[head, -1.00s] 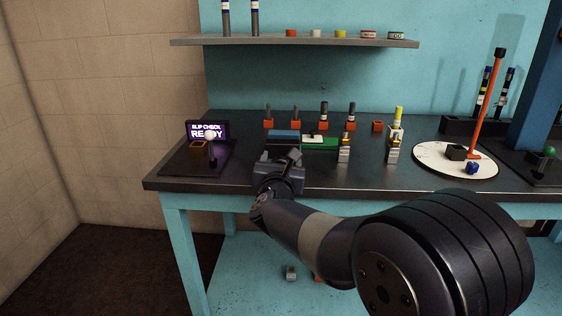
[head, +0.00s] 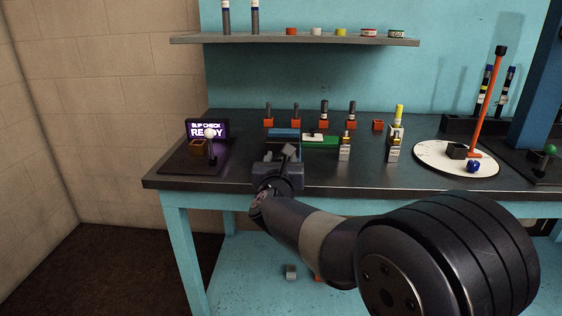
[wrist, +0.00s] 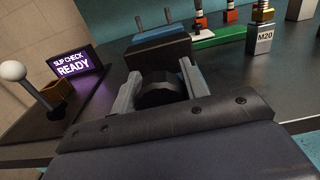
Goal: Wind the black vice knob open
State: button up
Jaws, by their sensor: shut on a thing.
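The black vice knob (wrist: 160,92) shows in the wrist view between the two grey fingers of my gripper (wrist: 160,88). My gripper is shut on the knob, with one finger on each side.
A "SLIP CHECK READY" sign (head: 207,129) and a white-balled lever (head: 211,140) stand left. A green block (head: 320,142) and labelled metal blocks (head: 344,150) stand right. A white round plate (head: 455,159) lies farther right. Orange holders (head: 323,122) line the back.

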jog(key=shift+a+n, duration=0.1)
jog(key=shift+n, duration=2)
jog(key=o, duration=1)
jog(key=shift+c, duration=0.2)
jog(key=shift+f, duration=0.1)
